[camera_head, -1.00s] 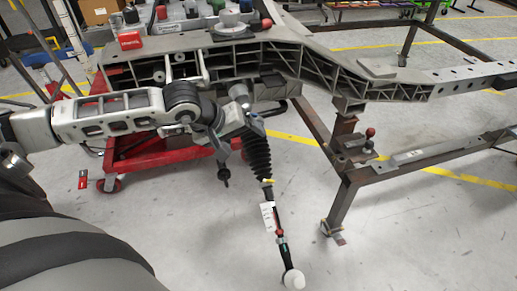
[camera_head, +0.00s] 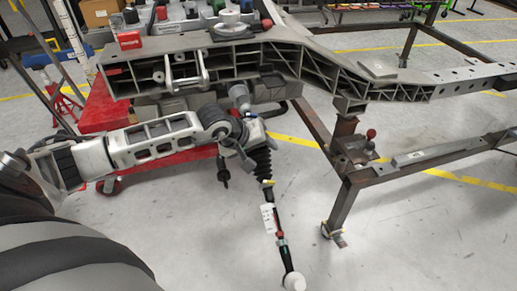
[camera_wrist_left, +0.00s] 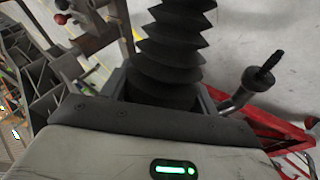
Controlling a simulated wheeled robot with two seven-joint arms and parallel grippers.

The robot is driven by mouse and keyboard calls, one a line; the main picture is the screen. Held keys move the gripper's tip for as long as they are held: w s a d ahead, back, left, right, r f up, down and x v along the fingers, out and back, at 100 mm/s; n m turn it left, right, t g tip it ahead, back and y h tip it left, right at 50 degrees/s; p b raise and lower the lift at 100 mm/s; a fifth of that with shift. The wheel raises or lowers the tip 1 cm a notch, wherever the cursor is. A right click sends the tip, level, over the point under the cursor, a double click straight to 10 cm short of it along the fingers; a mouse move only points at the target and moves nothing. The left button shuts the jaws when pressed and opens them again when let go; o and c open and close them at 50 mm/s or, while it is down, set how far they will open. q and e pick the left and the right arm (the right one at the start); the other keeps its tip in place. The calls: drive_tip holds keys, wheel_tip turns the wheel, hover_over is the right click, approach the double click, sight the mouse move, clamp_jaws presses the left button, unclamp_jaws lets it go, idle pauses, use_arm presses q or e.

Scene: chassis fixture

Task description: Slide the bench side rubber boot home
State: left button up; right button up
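The rubber boot (camera_head: 262,162) is a black ribbed bellows around a steering rod slanting down below the chassis frame. A yellow band (camera_head: 267,183) sits at its lower end. My left gripper (camera_head: 251,138) is at the boot's upper end. The boot's end inside the fingers is hidden. A grey rounded housing (camera_head: 239,96) shows just above the gripper. My right gripper is out of view.
The grey chassis frame (camera_head: 330,78) stands above and behind the gripper. The rod (camera_head: 282,240) carries a white tag (camera_head: 268,217) and ends in a white cap (camera_head: 294,281). A dark stud (camera_head: 222,170) hangs left of the boot. A red cart (camera_head: 165,158) stands behind my arm.

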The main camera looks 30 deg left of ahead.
use_arm(q)
drive_tip(key=c, duration=0.6)
drive_tip(key=w+a+r+b, duration=0.2)
drive_tip(key=w+a, duration=0.1)
drive_tip(key=w+a+r+b, duration=0.1)
drive_tip(key=a, duration=0.1)
drive_tip(key=shift+w+a+r, duration=0.15)
drive_tip(key=shift+w+a, duration=0.1)
drive_tip(key=shift+w, duration=0.05)
drive_tip(key=shift+r, duration=0.1)
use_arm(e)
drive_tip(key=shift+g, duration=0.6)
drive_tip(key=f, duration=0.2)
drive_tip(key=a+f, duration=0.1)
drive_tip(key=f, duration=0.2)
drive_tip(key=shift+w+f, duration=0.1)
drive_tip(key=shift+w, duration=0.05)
use_arm(q)
drive_tip(key=o, duration=1.3)
drive_tip(key=shift+o, duration=0.4)
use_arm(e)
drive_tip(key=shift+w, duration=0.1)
